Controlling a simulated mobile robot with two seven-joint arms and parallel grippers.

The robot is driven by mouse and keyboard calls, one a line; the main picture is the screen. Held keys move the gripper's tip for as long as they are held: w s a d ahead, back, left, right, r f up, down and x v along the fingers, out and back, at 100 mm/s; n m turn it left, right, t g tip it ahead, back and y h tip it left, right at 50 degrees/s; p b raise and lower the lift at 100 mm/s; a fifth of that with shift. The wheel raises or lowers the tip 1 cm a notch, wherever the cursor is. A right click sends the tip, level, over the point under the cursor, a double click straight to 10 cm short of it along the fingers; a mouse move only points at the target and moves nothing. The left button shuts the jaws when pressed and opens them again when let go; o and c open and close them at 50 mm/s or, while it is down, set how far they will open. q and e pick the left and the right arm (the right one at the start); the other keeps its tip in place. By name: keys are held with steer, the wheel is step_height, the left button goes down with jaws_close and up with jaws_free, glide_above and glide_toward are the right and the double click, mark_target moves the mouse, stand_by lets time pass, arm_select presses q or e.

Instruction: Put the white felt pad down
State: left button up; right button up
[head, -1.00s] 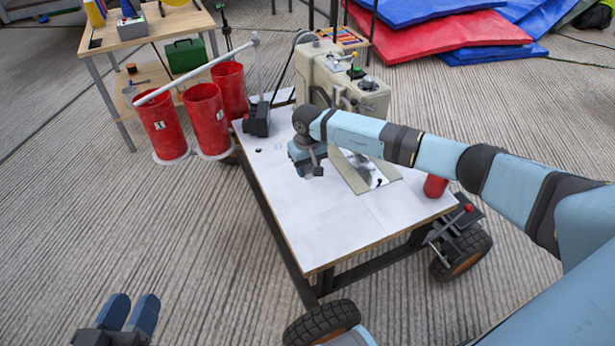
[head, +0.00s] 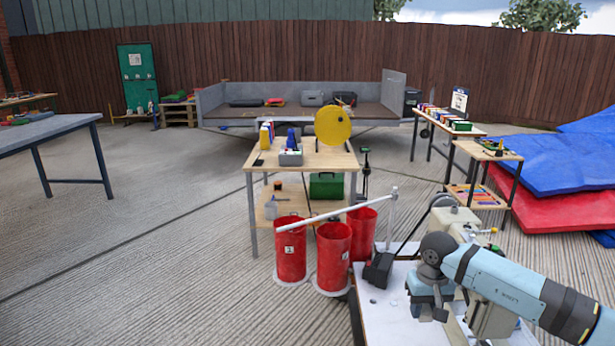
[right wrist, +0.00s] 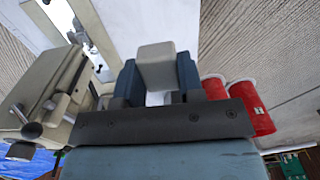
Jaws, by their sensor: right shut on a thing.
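My right gripper (head: 428,303) is over the white-topped cart (head: 378,322) at the lower right of the head view. In the right wrist view, my right gripper (right wrist: 157,72) is shut on the white felt pad (right wrist: 155,56), a pale, blocky piece between the two blue-grey fingers. The white cart top (right wrist: 165,18) shows beyond it, and I cannot tell how far below the pad it lies. In the head view the pad is hidden by the gripper and wrist. My left gripper is not in view.
A beige machine (head: 462,224) stands on the cart, beside my right arm. A grey table (head: 45,130) is far left, with open ground between.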

steer(key=s+a+r+p, duration=0.3)
steer(key=s+a+r, duration=0.25)
steer(key=r, duration=0.35)
arm_select(q)
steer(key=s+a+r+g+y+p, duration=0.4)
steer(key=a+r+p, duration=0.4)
steer(key=p, duration=2.8)
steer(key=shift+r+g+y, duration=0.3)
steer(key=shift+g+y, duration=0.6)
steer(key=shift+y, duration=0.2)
arm_select(e)
steer(key=s+r, duration=0.3)
steer(key=r, duration=0.8)
steer(key=s+r, duration=0.4)
steer(key=r, duration=0.7)
steer(key=s+r, duration=0.3)
steer(key=r, duration=0.7)
steer(key=shift+s+d+r, duration=0.2)
steer(key=shift+s+r, duration=0.05)
steer(key=shift+r, duration=0.15)
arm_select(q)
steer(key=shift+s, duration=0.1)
arm_select(e)
steer(key=shift+f, duration=0.1)
steer(key=shift+s, duration=0.15)
